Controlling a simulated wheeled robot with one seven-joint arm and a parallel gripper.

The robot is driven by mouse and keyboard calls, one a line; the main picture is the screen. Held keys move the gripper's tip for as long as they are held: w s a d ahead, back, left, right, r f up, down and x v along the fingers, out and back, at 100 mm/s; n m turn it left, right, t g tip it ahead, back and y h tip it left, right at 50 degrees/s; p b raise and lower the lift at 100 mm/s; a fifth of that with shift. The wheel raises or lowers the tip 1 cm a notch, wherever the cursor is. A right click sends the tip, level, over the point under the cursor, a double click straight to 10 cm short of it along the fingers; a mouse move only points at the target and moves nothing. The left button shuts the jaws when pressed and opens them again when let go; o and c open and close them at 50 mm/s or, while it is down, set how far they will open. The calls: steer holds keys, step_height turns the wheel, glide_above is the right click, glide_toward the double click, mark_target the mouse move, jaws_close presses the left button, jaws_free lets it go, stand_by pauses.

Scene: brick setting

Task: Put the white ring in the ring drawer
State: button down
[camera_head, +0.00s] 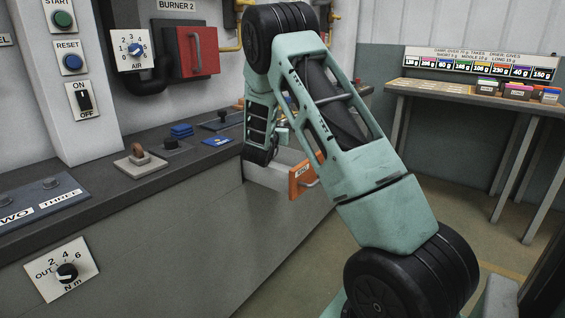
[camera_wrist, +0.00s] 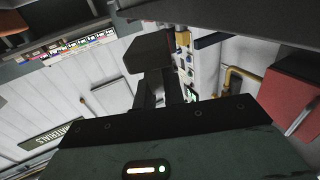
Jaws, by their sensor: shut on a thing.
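My gripper (camera_head: 283,137) hangs at the end of my bent arm, above the counter's front edge. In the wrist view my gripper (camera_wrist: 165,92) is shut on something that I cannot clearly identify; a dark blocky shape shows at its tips. I cannot make out the white ring in either view.
The dark counter (camera_head: 105,195) holds a knob on a pale base (camera_head: 140,163), blue pieces (camera_head: 181,131) and a switch panel (camera_head: 40,196). A red box (camera_head: 197,51) is on the wall behind. A side table (camera_head: 470,92) with small bins stands at the right. The floor between is clear.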

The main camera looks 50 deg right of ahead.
step_height(320, 180, down, 7)
steer(key=shift+b, duration=0.35)
steer(key=shift+f+b, duration=0.4)
steer(key=shift+f, duration=0.2)
steer(key=shift+f, duration=0.1)
steer(key=c, duration=1.5)
jaws_free()
